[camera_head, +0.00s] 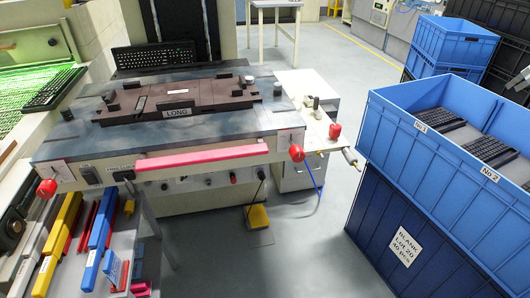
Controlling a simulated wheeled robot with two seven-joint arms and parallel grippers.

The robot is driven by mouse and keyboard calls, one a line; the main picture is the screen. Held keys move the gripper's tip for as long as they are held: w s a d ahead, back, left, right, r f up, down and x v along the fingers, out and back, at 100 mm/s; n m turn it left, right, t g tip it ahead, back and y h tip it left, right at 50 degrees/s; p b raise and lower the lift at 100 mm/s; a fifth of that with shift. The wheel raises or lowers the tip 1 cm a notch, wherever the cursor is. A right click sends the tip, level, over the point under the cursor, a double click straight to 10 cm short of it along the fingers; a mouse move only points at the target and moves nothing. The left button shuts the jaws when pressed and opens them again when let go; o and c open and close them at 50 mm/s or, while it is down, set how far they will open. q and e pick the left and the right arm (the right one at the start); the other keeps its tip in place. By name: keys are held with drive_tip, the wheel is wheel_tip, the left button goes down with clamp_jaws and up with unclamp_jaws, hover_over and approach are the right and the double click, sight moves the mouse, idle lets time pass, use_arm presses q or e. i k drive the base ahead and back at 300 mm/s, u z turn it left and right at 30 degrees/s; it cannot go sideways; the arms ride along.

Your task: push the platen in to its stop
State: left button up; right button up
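The platen appears to be the grey-blue slab (225,131) on top of the machine in the middle of the view. A dark brown fixture (215,92) with a "LONG" label sits on it, and no keyboard lies in that fixture. A pink-red bar (201,157) runs along the front edge, between red knobs at the left (46,188) and right (296,153) corners. A black keyboard (154,56) lies behind the slab, below a dark upright panel. The platen's stop cannot be made out.
A blue crate (408,128) with keyboards in it stands at the right on another blue crate (385,225). A green-lit conveyor (40,92) is at the left. Colored tools (62,223) lie at lower left. A yellow pedal (258,217) is on the floor below the machine.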

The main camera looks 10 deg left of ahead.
sight(147, 151)
drive_tip(key=z, duration=0.85)
drive_tip(key=i, duration=0.8)
drive_tip(key=u, duration=1.7)
